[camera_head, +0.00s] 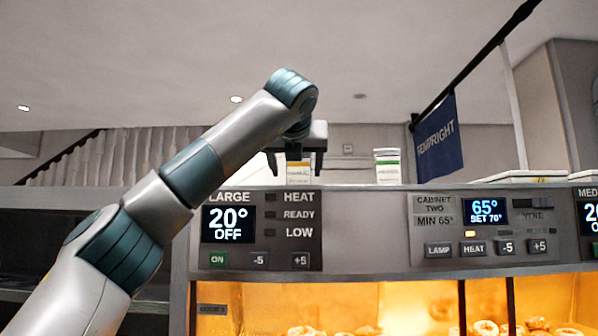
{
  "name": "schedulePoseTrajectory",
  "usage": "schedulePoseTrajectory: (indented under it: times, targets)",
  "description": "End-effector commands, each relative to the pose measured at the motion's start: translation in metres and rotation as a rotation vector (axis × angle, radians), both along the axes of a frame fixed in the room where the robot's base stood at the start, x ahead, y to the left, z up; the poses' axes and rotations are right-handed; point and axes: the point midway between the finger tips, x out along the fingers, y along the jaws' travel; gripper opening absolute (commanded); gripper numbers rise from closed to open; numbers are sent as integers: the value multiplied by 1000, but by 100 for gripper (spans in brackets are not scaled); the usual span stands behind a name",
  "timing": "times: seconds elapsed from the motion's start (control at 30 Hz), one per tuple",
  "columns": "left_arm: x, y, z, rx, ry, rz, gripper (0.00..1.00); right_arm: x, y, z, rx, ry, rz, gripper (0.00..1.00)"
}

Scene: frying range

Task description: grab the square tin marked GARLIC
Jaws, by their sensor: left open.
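A small square tin with a yellow and white label (298,174) stands on top of the frying range cabinet. A second square tin, white with a green band (387,168), stands to its right on the same top. The lettering on both is too small to read, so I cannot tell which is marked GARLIC. My left gripper (295,168) is open, its fingers pointing down. In the picture its fingers lie either side of the yellow-labelled tin and hide its upper part; I cannot tell if they are around it or in front of it. My right gripper is out of view.
The control panel (360,222) with displays and buttons fronts the cabinet below the tins. Lit food compartments (400,296) lie under it. A blue hanging sign (438,138) is at the right. Flat white boxes (515,177) lie on top further right.

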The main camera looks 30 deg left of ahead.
Motion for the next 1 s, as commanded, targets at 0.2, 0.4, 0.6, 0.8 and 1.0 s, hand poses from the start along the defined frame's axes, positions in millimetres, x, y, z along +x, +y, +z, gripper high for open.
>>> schedulePoseTrajectory:
  times: [0.2,0.4,0.6,0.8,1.0]
  targets:
    - [17,4,0,-1,2,1,66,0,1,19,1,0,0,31]
    - [37,11,-6,0,2,2,66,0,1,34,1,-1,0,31]
    - [46,15,-12,-1,0,1,66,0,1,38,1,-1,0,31]
    - [46,15,-12,-1,0,0,66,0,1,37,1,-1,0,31]
    - [46,15,-12,0,0,0,66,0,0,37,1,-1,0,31]
